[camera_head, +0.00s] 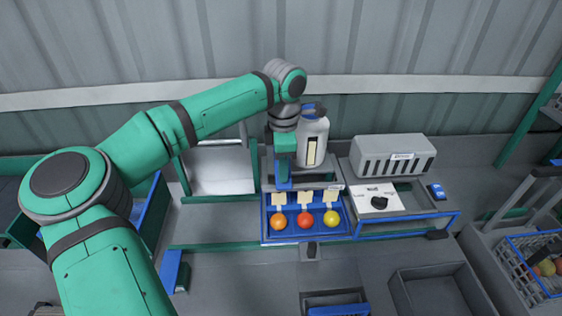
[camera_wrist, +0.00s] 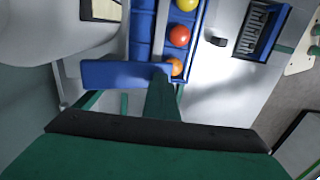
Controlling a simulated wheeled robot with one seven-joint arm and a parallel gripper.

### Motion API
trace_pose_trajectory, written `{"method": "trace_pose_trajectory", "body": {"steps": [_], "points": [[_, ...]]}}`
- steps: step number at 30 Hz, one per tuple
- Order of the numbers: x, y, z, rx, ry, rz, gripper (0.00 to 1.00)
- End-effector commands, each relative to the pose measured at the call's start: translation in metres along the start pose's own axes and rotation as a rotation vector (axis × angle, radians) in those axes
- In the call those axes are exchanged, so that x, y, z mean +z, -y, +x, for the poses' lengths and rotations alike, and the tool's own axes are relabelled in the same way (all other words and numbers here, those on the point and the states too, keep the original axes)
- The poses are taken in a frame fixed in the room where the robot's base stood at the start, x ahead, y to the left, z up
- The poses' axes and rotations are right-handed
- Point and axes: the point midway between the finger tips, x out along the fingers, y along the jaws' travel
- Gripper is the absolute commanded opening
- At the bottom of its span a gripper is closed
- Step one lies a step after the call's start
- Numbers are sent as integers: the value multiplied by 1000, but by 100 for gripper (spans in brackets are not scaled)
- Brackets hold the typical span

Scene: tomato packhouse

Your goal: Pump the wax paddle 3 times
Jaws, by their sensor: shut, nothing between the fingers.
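A white bottle (camera_head: 313,140) with a level window and a dark blue top (camera_head: 314,109) stands upright behind the tray. No part is clearly recognisable as the wax paddle; a small dark lever-like piece (camera_head: 311,250) sits at the tray's front, also in the wrist view (camera_wrist: 217,41). My gripper (camera_head: 284,186) points down just left of the bottle, shut and empty, above the blue tray's back left. In the wrist view a blue plate (camera_wrist: 120,75) lies across the tray's end, beside the green finger; I cannot tell whether it belongs to my gripper.
The blue tray (camera_head: 262,222) holds an orange, a red and a yellow tomato, with pale cards behind them. A grey slotted box (camera_head: 393,157) and a white panel with a black knob (camera_head: 378,201) stand right. An empty grey bin (camera_head: 436,292) is at front right.

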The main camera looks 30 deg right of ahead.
Motion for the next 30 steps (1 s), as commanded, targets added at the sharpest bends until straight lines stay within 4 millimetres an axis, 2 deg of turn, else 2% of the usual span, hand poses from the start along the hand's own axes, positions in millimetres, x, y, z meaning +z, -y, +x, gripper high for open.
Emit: {"method": "trace_pose_trajectory", "body": {"steps": [8,21,30], "points": [[-2,0,-4,0,0,-3,0],[-5,0,-33,0,0,-7,0],[-4,0,-34,-1,0,-6,0]]}}
